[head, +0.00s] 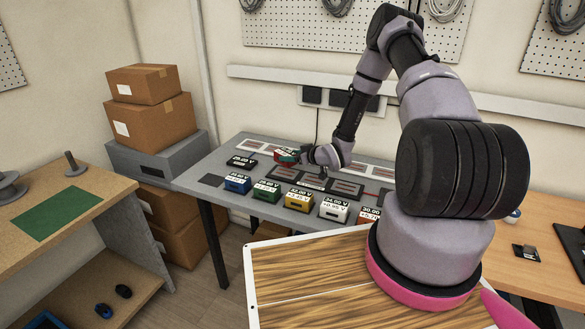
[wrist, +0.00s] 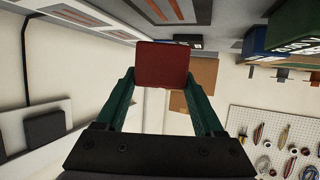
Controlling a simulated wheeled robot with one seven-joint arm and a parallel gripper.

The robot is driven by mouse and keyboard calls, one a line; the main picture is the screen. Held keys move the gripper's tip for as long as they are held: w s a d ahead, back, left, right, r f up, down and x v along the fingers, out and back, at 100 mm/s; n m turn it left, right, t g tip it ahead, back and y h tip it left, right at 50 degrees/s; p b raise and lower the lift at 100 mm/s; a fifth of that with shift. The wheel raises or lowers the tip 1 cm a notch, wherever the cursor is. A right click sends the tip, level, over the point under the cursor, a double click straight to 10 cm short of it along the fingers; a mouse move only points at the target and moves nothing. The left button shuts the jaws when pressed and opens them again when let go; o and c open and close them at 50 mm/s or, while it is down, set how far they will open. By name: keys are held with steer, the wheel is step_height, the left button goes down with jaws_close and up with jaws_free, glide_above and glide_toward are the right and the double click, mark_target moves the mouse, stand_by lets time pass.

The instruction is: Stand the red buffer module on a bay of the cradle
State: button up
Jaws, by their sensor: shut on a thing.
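My gripper (head: 298,156) is shut on the red buffer module (head: 286,156), which it holds over the back left part of the grey bench. In the wrist view the red module (wrist: 162,65) sits between the two green fingers (wrist: 162,82). The cradle appears to be the dark bays with red stripes (head: 347,188) on the bench top, and striped strips also show at the top of the wrist view (wrist: 165,10). The module looks raised above the surface, but the exact gap cannot be told. My arm hides the bench's right part.
A black module (head: 242,161) stands at the back left. Blue (head: 237,184), green (head: 266,191), yellow (head: 298,200), white (head: 333,209) and orange (head: 369,214) modules line the front edge. A wall with sockets (head: 312,95) rises behind. Stacked boxes (head: 150,125) stand left of the bench.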

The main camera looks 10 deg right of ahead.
mark_target(291, 166)
steer(key=shift+a+f, duration=0.1)
steer(key=shift+f, duration=2.2)
steer(key=shift+f, duration=0.15)
steer(key=o, duration=1.6)
steer(key=shift+c, duration=0.2)
